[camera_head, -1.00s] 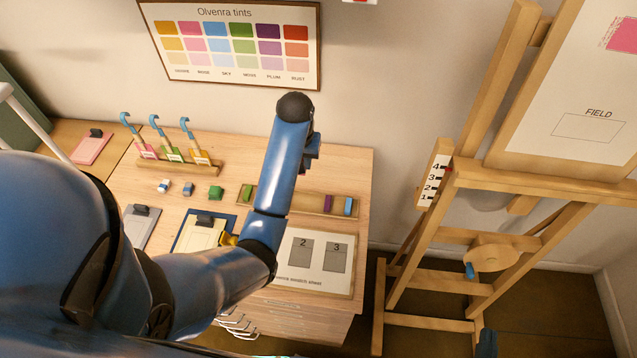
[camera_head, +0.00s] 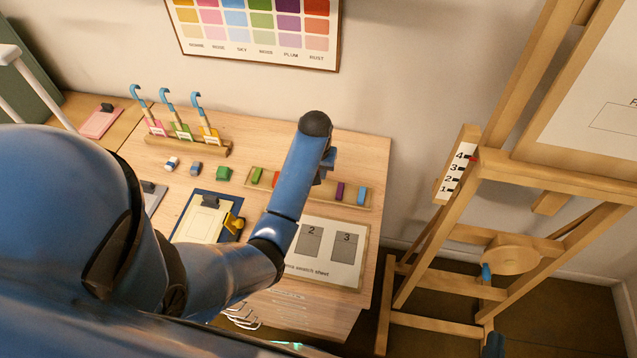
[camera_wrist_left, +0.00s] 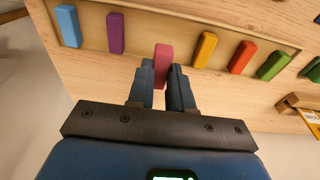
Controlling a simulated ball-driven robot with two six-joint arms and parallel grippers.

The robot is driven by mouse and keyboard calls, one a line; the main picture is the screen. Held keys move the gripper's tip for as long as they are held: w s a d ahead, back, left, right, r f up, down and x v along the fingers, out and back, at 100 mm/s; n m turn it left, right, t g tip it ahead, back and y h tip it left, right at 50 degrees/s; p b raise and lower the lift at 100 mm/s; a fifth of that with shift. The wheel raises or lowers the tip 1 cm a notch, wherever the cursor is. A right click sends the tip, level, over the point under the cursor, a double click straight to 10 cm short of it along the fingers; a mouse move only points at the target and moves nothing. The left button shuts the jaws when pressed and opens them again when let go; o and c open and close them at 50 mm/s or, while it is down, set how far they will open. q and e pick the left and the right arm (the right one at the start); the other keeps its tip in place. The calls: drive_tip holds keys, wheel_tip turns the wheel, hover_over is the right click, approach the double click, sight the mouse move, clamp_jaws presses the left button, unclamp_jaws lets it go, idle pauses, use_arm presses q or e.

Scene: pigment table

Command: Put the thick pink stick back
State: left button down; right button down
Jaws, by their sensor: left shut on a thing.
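My left gripper (camera_wrist_left: 162,88) is shut on the thick pink stick (camera_wrist_left: 163,58) in the left wrist view. The stick's far end reaches over the near rim of the wooden stick tray (camera_wrist_left: 85,20), between the purple stick (camera_wrist_left: 115,33) and the yellow stick (camera_wrist_left: 204,50). I cannot tell whether it touches the tray floor. In the head view my left arm's wrist covers the middle of the tray (camera_head: 323,196), and the pink stick is hidden. A dark blue tip at the bottom right edge appears to be my right gripper (camera_head: 492,345); its jaws are unclear.
The tray also holds a blue stick (camera_wrist_left: 68,26), a red stick (camera_wrist_left: 242,57) and a green stick (camera_wrist_left: 273,66). A clipboard (camera_head: 196,238) and a numbered swatch sheet (camera_head: 330,268) lie in front. A wooden easel (camera_head: 455,225) stands right of the table.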

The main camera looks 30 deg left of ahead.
sight(319, 190)
use_arm(q)
drive_tip(key=shift+s+f, duration=0.2)
drive_tip(key=shift+f, duration=0.6)
drive_tip(key=shift+w+f, duration=0.2)
drive_tip(key=shift+f, duration=1.35)
drive_tip(key=shift+s+f+p, duration=0.1)
drive_tip(key=shift+f+p, duration=0.2)
drive_tip(key=shift+f, duration=0.3)
drive_tip(key=c, duration=1)
unclamp_jaws()
